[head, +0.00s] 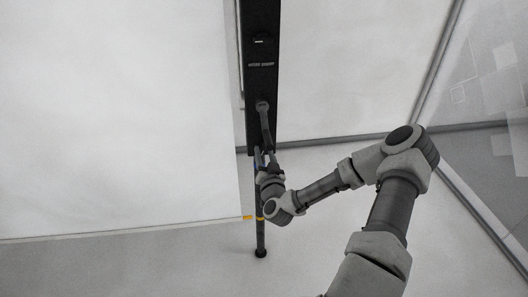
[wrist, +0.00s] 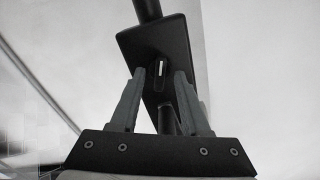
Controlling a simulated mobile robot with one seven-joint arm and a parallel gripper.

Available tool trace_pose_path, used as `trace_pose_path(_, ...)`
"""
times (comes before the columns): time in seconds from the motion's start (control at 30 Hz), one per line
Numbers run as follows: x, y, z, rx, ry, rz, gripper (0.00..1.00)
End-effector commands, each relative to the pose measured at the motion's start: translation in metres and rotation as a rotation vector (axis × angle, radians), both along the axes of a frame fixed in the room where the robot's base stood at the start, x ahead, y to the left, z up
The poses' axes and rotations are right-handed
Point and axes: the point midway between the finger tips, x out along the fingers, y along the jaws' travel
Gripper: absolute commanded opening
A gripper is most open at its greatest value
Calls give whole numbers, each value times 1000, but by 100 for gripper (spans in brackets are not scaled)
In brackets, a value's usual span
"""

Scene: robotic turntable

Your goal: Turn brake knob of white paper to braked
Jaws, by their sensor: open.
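A large white paper sheet (head: 120,110) hangs at the left in the head view, beside a dark upright stand (head: 262,30). In the wrist view a dark box (wrist: 176,45) on a pole carries a small dark knob (wrist: 159,82) with a white upright mark. I take this to be the brake knob; its turned state is unclear. My gripper (wrist: 160,73) is open. Its two fingers appear on either side of the knob, with gaps showing; contact cannot be told. In the head view my gripper (head: 266,160) is at the stand's lower part, and the knob is not clearly seen.
A dark rod (head: 264,122) hangs from a round joint on the stand, just above my gripper. A thin pole (head: 261,238) with a yellow band continues down to the floor. Pale wall panels (head: 350,70) stand behind. Clear floor (head: 190,265) lies below the paper.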

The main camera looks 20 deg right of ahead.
Motion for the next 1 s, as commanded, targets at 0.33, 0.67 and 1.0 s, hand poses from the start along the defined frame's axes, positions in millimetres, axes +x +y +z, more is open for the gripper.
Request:
trace_pose_path(0.33,13,-4,0,0,1,0,46)
trace_pose_path(0.67,12,-4,0,-1,1,0,10)
trace_pose_path(1.0,12,-4,0,8,-2,0,0)
